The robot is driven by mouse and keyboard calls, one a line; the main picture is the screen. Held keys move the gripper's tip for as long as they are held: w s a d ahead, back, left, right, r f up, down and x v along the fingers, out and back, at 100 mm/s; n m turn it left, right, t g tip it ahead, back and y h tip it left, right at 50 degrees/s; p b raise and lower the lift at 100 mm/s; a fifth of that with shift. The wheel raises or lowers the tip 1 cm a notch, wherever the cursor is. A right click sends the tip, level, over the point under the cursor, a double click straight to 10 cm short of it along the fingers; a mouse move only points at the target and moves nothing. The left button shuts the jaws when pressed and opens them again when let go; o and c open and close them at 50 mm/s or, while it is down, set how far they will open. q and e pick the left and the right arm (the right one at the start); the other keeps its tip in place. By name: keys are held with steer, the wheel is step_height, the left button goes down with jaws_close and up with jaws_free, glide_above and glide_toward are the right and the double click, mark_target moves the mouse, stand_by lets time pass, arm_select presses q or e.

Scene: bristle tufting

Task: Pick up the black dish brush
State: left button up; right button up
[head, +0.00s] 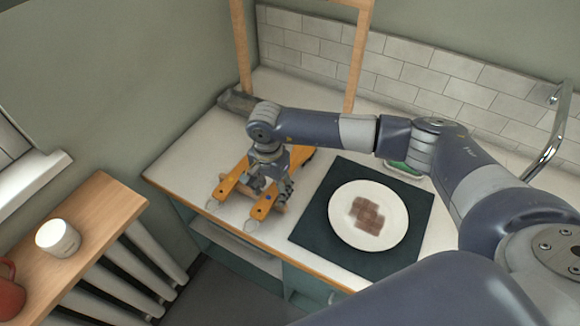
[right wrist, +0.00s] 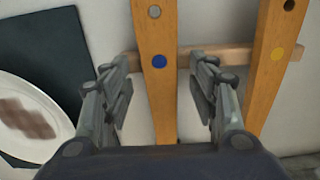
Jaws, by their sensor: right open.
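Two long orange wooden handles lie side by side on the white counter. The handle nearer the plate (head: 262,208) has a blue dot and a pale loop at its near end; the other handle (head: 231,180) lies to its left. My right gripper (head: 273,187) is open above them. In the right wrist view the blue-dotted handle (right wrist: 157,95) runs between the open fingers (right wrist: 160,82); the other handle (right wrist: 268,70) is outside them, on the right. My arm hides much of the far ends, and I cannot tell which item is the black dish brush. My left gripper is out of view.
A short wooden bar (right wrist: 200,55) lies crosswise under the handles. A white plate (head: 345,228) with a brown patch sits on a dark mat (head: 312,235) to the right. A wooden ledge (head: 90,215) with a white mug (head: 58,238) is at left. A faucet (head: 548,150) stands at right.

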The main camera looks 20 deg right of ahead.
steer(key=shift+c, duration=0.9)
steer(key=c, duration=1.1)
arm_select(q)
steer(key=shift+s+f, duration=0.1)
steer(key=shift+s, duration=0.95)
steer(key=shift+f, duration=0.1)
arm_select(e)
steer(key=shift+w+r, duration=0.1)
steer(key=shift+r, duration=0.05)
